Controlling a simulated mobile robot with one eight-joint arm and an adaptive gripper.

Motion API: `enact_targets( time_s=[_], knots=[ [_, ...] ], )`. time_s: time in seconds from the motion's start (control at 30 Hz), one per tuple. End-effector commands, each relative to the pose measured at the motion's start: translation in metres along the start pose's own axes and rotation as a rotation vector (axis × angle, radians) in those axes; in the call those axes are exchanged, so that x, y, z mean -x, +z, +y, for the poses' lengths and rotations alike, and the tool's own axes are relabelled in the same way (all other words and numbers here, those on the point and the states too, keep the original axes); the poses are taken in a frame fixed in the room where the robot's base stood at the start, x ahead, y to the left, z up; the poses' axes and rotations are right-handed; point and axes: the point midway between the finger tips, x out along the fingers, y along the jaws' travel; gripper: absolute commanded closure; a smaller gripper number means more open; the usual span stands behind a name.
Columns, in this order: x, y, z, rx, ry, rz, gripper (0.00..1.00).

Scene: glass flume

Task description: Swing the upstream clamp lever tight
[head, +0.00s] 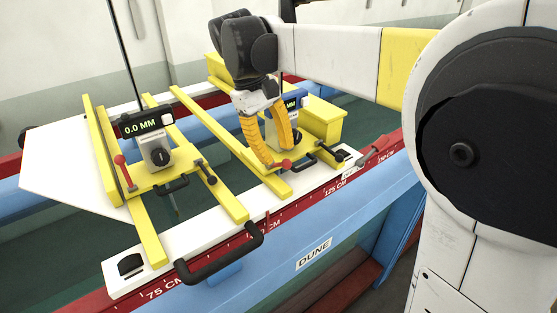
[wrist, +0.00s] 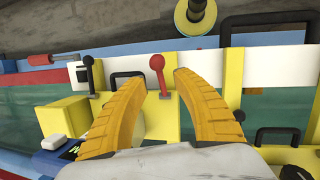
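A red-knobbed clamp lever (wrist: 157,64) stands on a yellow carriage in the wrist view, between and just beyond my fingertips. Its red knob (head: 286,164) also shows in the head view, close to the fingertips. My gripper (wrist: 159,80) is open, with a gap on both sides of the lever and nothing held; it also shows in the head view (head: 276,160). A black-knobbed lever (wrist: 88,68) stands to the left on the same carriage. A second carriage at left bears another red lever (head: 121,160) and a black lever (head: 208,178). No label shows which lever is upstream.
Yellow carriages with displays, one reading 0.0 MM (head: 142,127), sit across the flume rails. A black handle (head: 222,262) juts from the front. A red scale rail (head: 200,276) and a blue beam labelled DUNE (head: 314,252) run along the near side.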

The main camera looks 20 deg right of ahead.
Motion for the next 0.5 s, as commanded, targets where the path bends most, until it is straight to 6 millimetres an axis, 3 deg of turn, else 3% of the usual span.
enact_targets(
  time_s=[0.23,0.5],
  knots=[
    [0.055,0.000,0.000,0.001,0.000,0.000,0.65],
    [0.081,0.000,0.000,0.000,0.000,0.000,0.65]
  ],
)
